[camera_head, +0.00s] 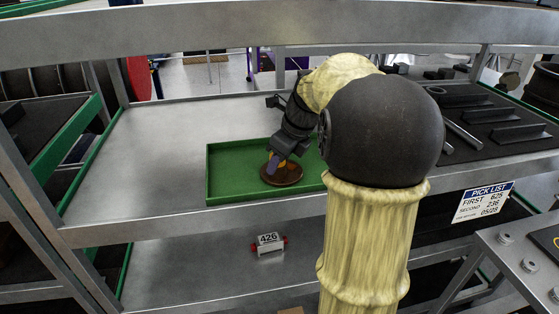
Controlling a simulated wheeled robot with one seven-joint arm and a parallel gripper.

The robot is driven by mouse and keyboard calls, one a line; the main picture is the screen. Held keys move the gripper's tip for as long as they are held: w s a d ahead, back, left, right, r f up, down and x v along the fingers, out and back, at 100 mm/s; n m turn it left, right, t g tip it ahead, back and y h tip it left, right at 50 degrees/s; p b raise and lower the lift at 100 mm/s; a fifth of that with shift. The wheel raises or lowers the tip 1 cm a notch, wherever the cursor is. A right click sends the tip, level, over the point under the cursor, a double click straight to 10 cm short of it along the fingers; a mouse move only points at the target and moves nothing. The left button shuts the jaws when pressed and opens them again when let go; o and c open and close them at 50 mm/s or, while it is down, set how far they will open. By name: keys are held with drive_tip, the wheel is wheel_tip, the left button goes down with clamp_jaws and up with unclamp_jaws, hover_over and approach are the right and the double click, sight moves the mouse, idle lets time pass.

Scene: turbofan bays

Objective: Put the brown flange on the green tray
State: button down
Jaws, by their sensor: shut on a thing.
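The brown flange (282,177) is a round, dark brown disc in the head camera view. It is over the floor of the green tray (227,165), near the tray's front edge; whether it touches the tray floor I cannot tell. The green tray lies on the metal shelf, its right part hidden behind my arm. My gripper (275,163) points down at the flange from above and is shut on it. The fingertips are small and partly hidden against the flange.
The shelf (140,150) is bare to the left of the tray. A dark mat with grey tools (490,115) lies to the right. A shelf upright stands at the left. A pick list label (482,202) hangs at the right front.

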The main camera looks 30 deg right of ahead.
idle(0.3)
drive_tip(key=c, duration=0.9)
unclamp_jaws()
drive_tip(key=shift+s+d+r, duration=0.1)
drive_tip(key=shift+s+r, duration=0.05)
drive_tip(key=shift+r, duration=0.35)
drive_tip(key=v, duration=0.2)
drive_tip(key=shift+s+d+r, duration=0.1)
drive_tip(key=shift+s+r, duration=0.1)
drive_tip(key=s+d, duration=0.2)
drive_tip(key=s, duration=0.1)
drive_tip(key=s+d+b, duration=0.1)
drive_tip(key=s, duration=0.3)
drive_tip(key=s+d, duration=0.2)
drive_tip(key=s, duration=0.1)
drive_tip(key=shift+s+d+f, duration=0.2)
drive_tip(key=shift+d, duration=0.1)
